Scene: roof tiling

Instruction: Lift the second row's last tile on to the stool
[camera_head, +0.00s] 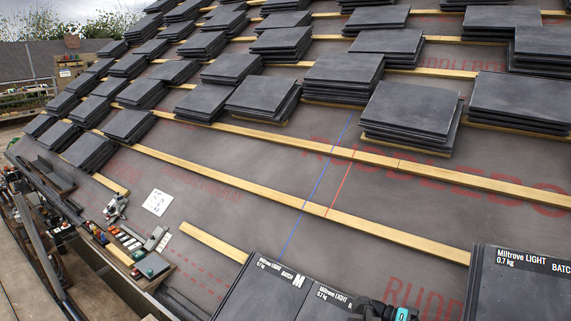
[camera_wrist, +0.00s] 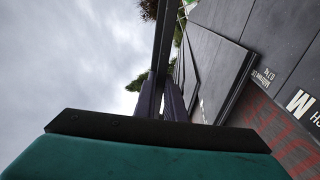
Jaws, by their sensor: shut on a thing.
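In the wrist view my gripper (camera_wrist: 162,95) is shut on a thin dark slab (camera_wrist: 163,40), seen edge-on, which looks like a tile. Its faces are hidden. Dark grey tiles (camera_wrist: 215,65) with white print lie to the right of it there. In the head view, printed tiles (camera_head: 268,292) lie at the bottom middle, and another, marked Miltrove LIGHT 0.7 kg (camera_head: 520,285), is at the bottom right. A dark part of my arm with a teal piece shows at the bottom edge between them; the fingertips are hidden there. I cannot make out a stool.
Stacks of dark tiles (camera_head: 411,108) stand in rows up the roof. Wooden battens (camera_head: 300,203) cross the grey underlay. A blue and a red line run over it. A white sheet (camera_head: 157,202) and small tools (camera_head: 128,240) lie at the left.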

